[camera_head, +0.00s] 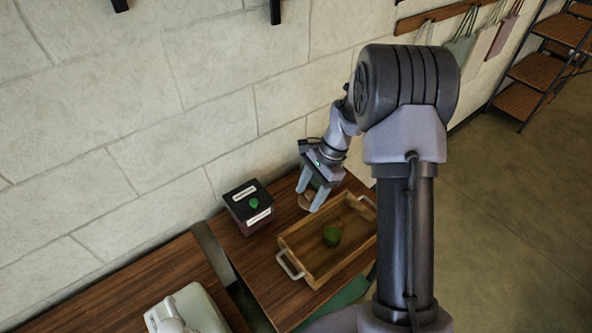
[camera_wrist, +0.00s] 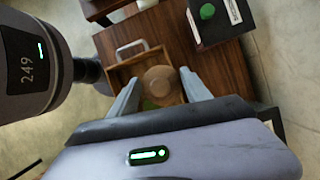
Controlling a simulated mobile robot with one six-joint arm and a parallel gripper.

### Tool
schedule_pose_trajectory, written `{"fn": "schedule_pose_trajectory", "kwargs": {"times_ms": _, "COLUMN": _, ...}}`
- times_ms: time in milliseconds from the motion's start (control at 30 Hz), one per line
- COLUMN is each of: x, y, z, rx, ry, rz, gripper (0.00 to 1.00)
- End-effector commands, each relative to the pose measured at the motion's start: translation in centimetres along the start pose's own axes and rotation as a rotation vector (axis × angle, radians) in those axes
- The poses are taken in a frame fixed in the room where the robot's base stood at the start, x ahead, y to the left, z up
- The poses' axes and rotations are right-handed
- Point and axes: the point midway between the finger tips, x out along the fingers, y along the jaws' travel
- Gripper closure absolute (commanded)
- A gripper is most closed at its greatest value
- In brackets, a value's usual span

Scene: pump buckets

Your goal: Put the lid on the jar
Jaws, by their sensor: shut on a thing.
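My gripper (camera_head: 314,197) is shut on a round brown wooden lid (camera_head: 306,200). The lid also shows between the fingertips in the wrist view (camera_wrist: 160,84), with a smaller raised round part on top. It is held above the table, at the wall-side edge of the tray in the head view. The lid and this green object are apart.
A dark box (camera_head: 238,211) with white labels and a green knob stands left of the tray. The tray has metal handles. A brown table (camera_head: 262,262) carries both. A second table (camera_head: 146,275) with a pale appliance (camera_head: 196,309) is at lower left. A stone wall is behind.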

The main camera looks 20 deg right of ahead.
Motion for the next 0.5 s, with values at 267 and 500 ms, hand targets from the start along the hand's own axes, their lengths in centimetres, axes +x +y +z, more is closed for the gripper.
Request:
{"fn": "schedule_pose_trajectory", "kwargs": {"times_ms": 267, "x": -1.1, "y": 5.0, "z": -5.1, "rx": 0.606, "ry": -0.004, "rz": -0.245, "gripper": 0.82}}
{"fn": "schedule_pose_trajectory", "kwargs": {"times_ms": 500, "x": -0.5, "y": 6.4, "z": -6.5, "rx": 0.721, "ry": -0.003, "rz": -0.299, "gripper": 0.82}}
